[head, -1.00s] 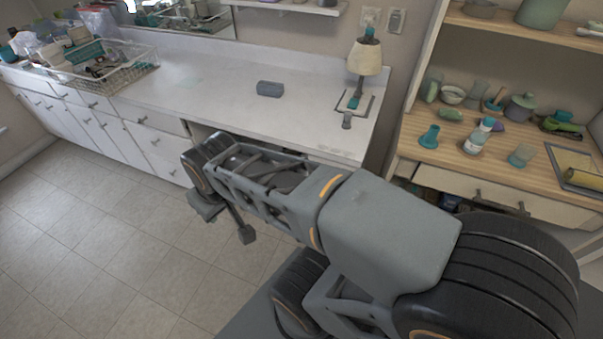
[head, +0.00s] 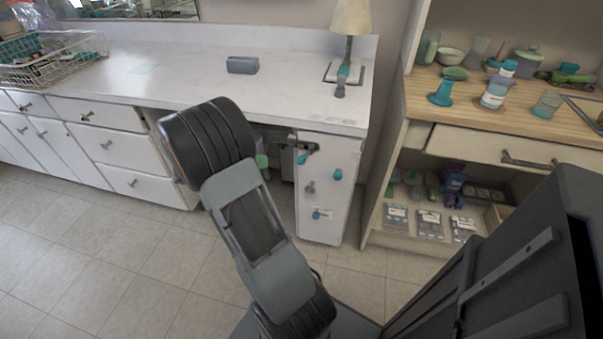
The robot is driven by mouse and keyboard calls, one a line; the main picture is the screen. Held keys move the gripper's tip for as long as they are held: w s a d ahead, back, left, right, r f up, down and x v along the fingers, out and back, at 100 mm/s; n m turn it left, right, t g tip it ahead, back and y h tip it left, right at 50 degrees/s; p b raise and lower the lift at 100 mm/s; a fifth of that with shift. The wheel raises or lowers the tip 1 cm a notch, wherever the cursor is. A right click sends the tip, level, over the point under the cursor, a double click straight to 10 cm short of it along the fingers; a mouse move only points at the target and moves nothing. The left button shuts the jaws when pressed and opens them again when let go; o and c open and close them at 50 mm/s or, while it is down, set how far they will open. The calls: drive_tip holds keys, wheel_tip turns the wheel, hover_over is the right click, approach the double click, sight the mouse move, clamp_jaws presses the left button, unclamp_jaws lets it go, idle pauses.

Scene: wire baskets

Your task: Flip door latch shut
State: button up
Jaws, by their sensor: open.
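A narrow white cabinet panel (head: 328,195) stands upright under the right end of the white counter. It bears several small fittings. A dark latch-like fitting (head: 306,147) is at its upper left edge. My arm rises in front, left of the panel. My gripper does not show; it is out of sight.
The white counter (head: 190,80) holds a grey block (head: 242,65), a lamp (head: 350,20) and a wire basket (head: 50,70). A dark open space lies under the counter, left of the panel. A wooden shelf unit (head: 430,100) stands at the right. Tiled floor is clear at the lower left.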

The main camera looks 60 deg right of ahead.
sight(301, 160)
drive_tip(key=shift+n+h, duration=0.3)
drive_tip(key=shift+n, duration=0.1)
drive_tip(key=b+x, duration=0.1)
drive_tip(key=x, duration=0.3)
drive_tip(key=b+x, duration=0.1)
drive_tip(key=x, duration=0.4)
drive_tip(key=b+x, duration=0.2)
drive_tip(key=x, duration=0.3)
drive_tip(key=shift+d+f, duration=0.15)
drive_tip(key=shift+f, duration=0.15)
drive_tip(key=shift+c, duration=0.5)
drive_tip(key=shift+w, duration=0.1)
clamp_jaws()
